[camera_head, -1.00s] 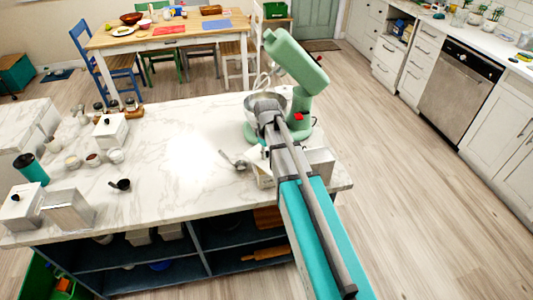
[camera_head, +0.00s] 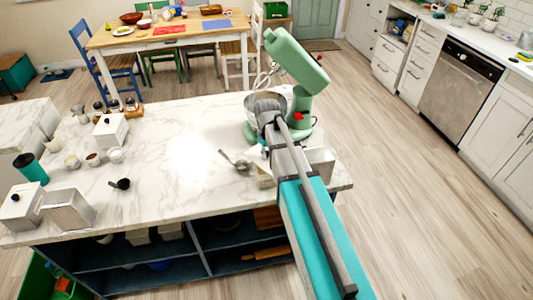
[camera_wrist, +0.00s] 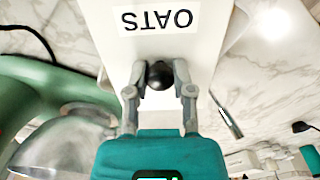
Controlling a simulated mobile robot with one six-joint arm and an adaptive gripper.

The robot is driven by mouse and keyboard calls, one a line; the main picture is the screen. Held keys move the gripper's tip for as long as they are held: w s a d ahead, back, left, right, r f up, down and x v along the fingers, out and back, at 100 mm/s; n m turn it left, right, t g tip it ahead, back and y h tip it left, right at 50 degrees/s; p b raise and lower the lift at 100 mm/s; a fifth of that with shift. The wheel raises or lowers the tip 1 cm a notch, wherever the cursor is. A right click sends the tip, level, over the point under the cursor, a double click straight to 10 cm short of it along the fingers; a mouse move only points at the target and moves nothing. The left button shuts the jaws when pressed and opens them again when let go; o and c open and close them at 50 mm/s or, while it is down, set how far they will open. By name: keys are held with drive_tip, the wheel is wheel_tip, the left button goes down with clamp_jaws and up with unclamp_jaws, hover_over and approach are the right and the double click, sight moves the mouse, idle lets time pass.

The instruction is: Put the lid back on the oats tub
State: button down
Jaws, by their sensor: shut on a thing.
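In the wrist view my gripper (camera_wrist: 160,78) is shut on a round black knob (camera_wrist: 159,73). White surface with an upside-down OATS label (camera_wrist: 157,20) lies just beyond the knob. I cannot tell how much of this white shape is the lid and how much is the tub, or whether they touch. In the head view my arm covers the gripper and knob. Parts of a pale box (camera_head: 320,161) show beside the arm on the marble island, near the mixer; its label is hidden there.
A green stand mixer (camera_head: 298,75) with a metal bowl (camera_wrist: 62,145) stands close by. A metal scoop (camera_head: 236,162) lies left of the arm. A lidded white canister (camera_head: 111,130), an open box (camera_head: 69,211) and small bowls stand farther left. The island's middle is clear.

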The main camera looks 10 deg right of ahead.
drive_tip(key=shift+c, duration=2)
unclamp_jaws()
drive_tip(key=o, duration=0.4)
drive_tip(key=shift+r, duration=0.15)
drive_tip(key=shift+r+p, duration=3.35)
drive_tip(key=shift+p, duration=0.15)
clamp_jaws()
